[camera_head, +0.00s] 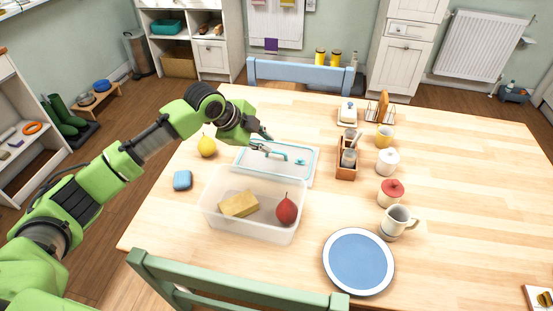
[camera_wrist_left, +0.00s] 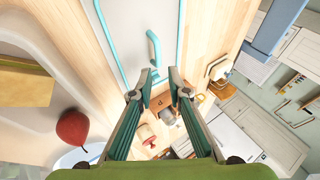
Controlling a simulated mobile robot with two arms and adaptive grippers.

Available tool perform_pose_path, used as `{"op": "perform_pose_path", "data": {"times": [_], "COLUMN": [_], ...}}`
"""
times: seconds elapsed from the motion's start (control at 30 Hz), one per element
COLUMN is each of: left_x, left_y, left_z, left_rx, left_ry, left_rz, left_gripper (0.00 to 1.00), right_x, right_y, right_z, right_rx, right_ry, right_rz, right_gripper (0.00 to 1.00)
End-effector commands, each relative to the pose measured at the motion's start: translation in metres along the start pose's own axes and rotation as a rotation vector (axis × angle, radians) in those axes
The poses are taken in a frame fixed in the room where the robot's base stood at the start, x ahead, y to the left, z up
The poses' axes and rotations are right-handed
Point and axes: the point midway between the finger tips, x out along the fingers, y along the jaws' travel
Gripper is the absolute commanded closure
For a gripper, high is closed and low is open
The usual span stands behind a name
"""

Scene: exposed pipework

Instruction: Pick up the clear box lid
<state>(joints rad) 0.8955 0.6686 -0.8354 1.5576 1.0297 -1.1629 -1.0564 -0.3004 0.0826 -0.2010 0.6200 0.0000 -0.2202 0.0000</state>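The clear box lid (camera_head: 262,163), with a teal rim and a teal handle, lies on the table behind the clear box (camera_head: 215,222). My left gripper (camera_head: 258,142) is just above the lid near its handle, its fingers apart and nothing seen between them. In the left wrist view, the lid (camera_wrist_left: 122,30) is at the top, and the teal handle (camera_wrist_left: 155,52) is just beyond the open fingertips (camera_wrist_left: 161,80). Whether a finger touches the handle I cannot tell. My right gripper is not in view.
The box holds a yellow block (camera_head: 238,205) and a red pear (camera_head: 286,210). A yellow pear (camera_head: 207,146) and a blue block (camera_head: 182,180) are left of them. A wooden caddy (camera_head: 346,165), jars, a mug (camera_head: 396,221) and a blue plate (camera_head: 358,260) stand right.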

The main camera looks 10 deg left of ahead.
Motion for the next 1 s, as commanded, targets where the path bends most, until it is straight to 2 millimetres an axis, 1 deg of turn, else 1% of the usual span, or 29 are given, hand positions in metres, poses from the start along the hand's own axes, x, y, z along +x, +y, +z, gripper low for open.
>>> {"op": "perform_pose_path", "data": {"times": [0.03,0.1,0.27,0.33,0.5,0.6,0.7,0.9,0.93,0.97,1.0], "left_x": [0.009,0.016,0.026,0.033,0.059,0.070,0.075,0.075,0.075,0.075,0.075], "left_y": [0.000,0.000,0.000,0.001,0.004,0.003,0.003,0.003,0.003,0.003,0.003], "left_z": [0.000,0.000,0.001,0.002,0.007,0.007,0.008,0.008,0.008,0.008,0.008], "left_rx": [-0.002,-0.001,0.000,-0.001,-0.001,-0.001,0.000,0.001,0.001,0.001,0.001], "left_ry": [0.001,0.001,0.000,0.000,0.000,0.001,-0.001,-0.001,-0.001,-0.001,-0.001], "left_rz": [0.001,0.000,0.000,0.002,0.001,0.000,0.000,-0.001,-0.001,-0.001,-0.001], "left_gripper": [0.84,0.84,0.84,0.84,0.84,0.84,0.84,0.84,0.89,0.97,1.00], "right_x": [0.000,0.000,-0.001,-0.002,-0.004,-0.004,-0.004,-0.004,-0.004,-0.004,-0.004], "right_y": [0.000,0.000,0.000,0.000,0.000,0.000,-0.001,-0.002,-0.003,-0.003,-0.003], "right_z": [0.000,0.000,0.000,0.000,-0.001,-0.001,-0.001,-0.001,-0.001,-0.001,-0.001], "right_rx": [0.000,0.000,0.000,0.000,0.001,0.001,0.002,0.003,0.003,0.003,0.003], "right_ry": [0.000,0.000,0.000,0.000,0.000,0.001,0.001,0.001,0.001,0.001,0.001], "right_rz": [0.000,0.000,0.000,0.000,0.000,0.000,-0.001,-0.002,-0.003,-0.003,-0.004], "right_gripper": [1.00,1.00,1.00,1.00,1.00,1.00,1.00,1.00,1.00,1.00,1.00]}}
